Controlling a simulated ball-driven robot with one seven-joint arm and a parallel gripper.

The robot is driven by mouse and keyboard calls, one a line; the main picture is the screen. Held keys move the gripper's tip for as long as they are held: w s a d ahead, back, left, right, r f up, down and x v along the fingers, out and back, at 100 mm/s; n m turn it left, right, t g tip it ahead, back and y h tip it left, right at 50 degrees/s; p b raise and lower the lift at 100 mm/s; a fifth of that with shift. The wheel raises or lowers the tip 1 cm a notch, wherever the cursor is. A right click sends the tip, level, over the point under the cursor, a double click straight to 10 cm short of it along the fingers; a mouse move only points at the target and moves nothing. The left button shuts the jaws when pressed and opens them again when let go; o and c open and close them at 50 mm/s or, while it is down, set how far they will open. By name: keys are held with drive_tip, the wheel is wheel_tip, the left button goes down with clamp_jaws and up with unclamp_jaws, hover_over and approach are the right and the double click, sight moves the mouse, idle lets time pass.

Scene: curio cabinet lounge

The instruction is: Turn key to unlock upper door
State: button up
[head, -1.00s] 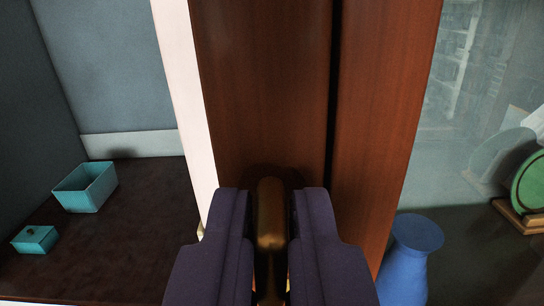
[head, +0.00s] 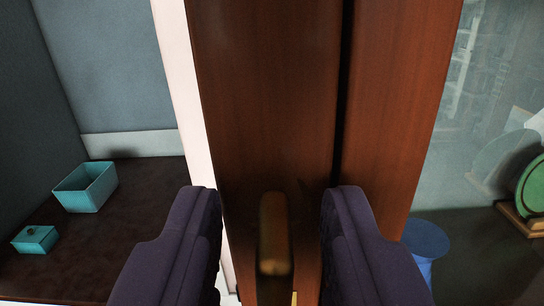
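The key (head: 273,235) is a brass-coloured, rounded upright piece in front of the reddish-brown wooden door frame (head: 265,90). My gripper (head: 271,195) has two dark purple fingers, spread wide on either side of the key. A clear gap shows between the key and each finger, so the gripper is open and holds nothing. The lower end of the key runs toward the bottom of the view, and its lock is not clearly seen. A dark vertical seam (head: 345,90) separates this frame from a second wooden strip (head: 400,90) to its right.
Right, behind glass, are a blue vase (head: 425,240) and a green disc on a stand (head: 533,190). A pale edge (head: 186,90) borders the frame's left side.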

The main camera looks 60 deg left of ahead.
drive_tip(key=o, duration=0.3)
drive_tip(key=p+v, duration=0.2)
drive_tip(key=v, duration=0.5)
drive_tip(key=w+d+r+m+t+h, duration=0.35)
drive_tip(key=d+r+h, duration=0.25)
drive_tip(key=d+r, duration=0.3)
drive_tip(key=w+d+r+m+t+h, duration=0.25)
drive_tip(key=d+r+t+h, duration=0.35)
drive_tip(key=r, duration=0.5)
drive_tip(key=s+d+r+m+g+h, duration=0.1)
drive_tip(key=s+d+r, duration=0.2)
drive_tip(key=s+r, duration=0.2)
drive_tip(key=s+d+r+m+g+h, duration=0.1)
drive_tip(key=s+d+r+m, duration=0.1)
drive_tip(key=s+r, duration=0.3)
drive_tip(key=s+d+r+m+g+h, duration=0.1)
drive_tip(key=s+d+r+m, duration=0.1)
drive_tip(key=s+d+r, duration=0.2)
drive_tip(key=shift+s+d+r+h+b, duration=0.15)
drive_tip(key=shift+s+d+r+b, duration=0.1)
drive_tip(key=shift+s, duration=0.45)
drive_tip(key=shift+s+d+r+h+b, duration=0.1)
drive_tip(key=shift+s+d+r+h, duration=0.1)
drive_tip(key=shift+s, duration=0.45)
